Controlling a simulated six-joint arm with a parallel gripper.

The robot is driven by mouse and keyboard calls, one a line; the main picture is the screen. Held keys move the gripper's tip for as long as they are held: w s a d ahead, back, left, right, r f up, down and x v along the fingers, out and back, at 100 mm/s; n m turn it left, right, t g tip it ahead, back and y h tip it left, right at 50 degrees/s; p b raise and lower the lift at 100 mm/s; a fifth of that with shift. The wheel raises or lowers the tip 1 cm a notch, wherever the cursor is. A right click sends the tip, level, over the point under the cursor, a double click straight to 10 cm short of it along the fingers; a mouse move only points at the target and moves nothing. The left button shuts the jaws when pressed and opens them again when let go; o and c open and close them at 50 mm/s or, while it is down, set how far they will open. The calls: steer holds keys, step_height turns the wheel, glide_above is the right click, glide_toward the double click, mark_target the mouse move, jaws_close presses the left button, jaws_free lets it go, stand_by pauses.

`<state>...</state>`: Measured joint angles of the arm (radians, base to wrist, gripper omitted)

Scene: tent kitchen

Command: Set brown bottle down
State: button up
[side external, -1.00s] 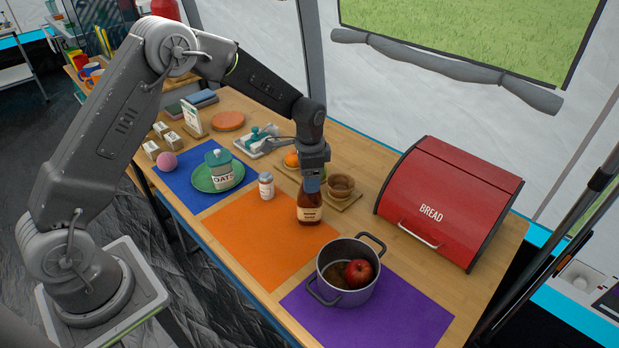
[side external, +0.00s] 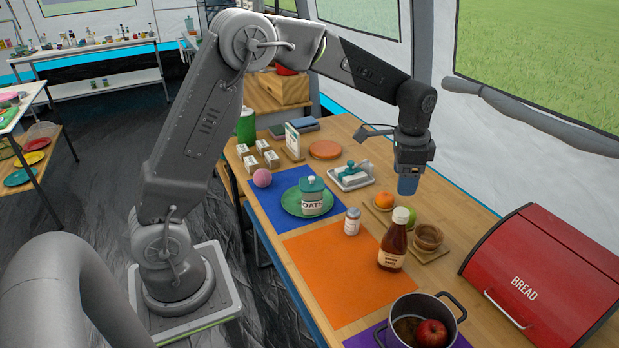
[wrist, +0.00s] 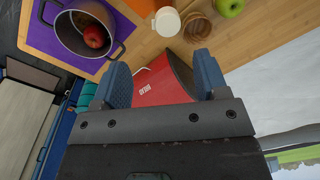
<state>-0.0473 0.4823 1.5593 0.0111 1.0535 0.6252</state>
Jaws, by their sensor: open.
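The brown bottle (side external: 391,248), with a cream cap and a pale label, stands upright at the right edge of the orange mat (side external: 327,281). My gripper (side external: 408,186) is open and empty, above and behind the bottle in the side view, clear of its cap. In the wrist view my gripper's blue fingers (wrist: 161,82) are spread apart with nothing held between them. A cream cap (wrist: 167,21), which looks like the bottle's, shows beyond the fingers there.
Wooden bowls (side external: 428,236) stand close to the bottle's right. A pot (side external: 405,310) with a red apple (side external: 432,332) is in front. The red bread bin (side external: 540,275) stands at the right.

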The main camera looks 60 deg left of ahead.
steer(key=s+d+r+n+t, duration=0.1)
steer(key=s+r+n+t, duration=0.1)
steer(key=s+r, duration=0.6)
steer(key=s+d+r+n+t, duration=0.1)
steer(key=s+r+n, duration=0.15)
steer(key=s, duration=0.85)
steer(key=s+f+n+t, duration=0.1)
steer(key=s+n+t, duration=0.1)
steer(key=s, duration=0.6)
steer(key=shift+s+d, duration=0.25)
steer(key=shift+s, duration=0.15)
